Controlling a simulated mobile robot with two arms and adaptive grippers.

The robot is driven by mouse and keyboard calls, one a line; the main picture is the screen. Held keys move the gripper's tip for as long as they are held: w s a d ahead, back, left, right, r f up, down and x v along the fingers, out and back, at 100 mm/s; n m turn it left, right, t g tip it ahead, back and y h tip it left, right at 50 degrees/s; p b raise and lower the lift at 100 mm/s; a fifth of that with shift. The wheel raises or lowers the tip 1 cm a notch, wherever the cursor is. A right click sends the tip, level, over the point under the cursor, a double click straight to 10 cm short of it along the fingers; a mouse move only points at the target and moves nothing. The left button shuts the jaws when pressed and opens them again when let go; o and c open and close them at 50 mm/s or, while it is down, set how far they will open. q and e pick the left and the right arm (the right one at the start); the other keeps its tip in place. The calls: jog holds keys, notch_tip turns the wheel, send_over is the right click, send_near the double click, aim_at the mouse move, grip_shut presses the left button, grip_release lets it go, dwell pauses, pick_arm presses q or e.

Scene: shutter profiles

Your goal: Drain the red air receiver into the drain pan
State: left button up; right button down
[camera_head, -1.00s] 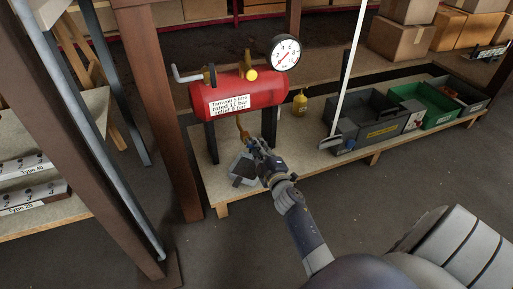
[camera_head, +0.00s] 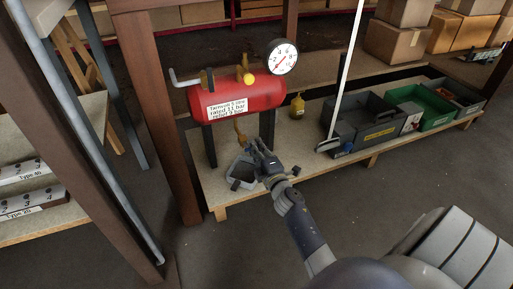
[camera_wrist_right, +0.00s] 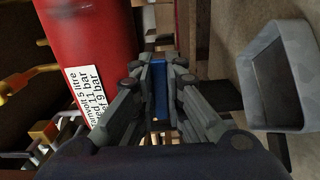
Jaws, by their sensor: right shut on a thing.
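The red air receiver (camera_head: 240,95) stands on dark legs on the low wooden platform, with a white label and a round gauge (camera_head: 282,58) above its right end. It also shows in the right wrist view (camera_wrist_right: 85,35). A brass drain fitting (camera_head: 239,133) hangs under it. The grey drain pan (camera_head: 231,172) sits below the fitting; it also shows at the right of the wrist view (camera_wrist_right: 262,108). My right gripper (camera_head: 259,151) is beside the fitting, above the pan's right edge, shut on a narrow blue handle (camera_wrist_right: 160,90). No flow is visible. My left gripper is out of view.
A yellow bottle (camera_head: 297,106) stands right of the receiver. A brown post (camera_head: 172,130) rises at the left.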

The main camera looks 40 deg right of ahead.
jog(key=c, duration=1.6)
grip_release()
jog(key=shift+w, duration=0.1)
jog(key=shift+c, duration=0.2)
jog(key=v, duration=1.2)
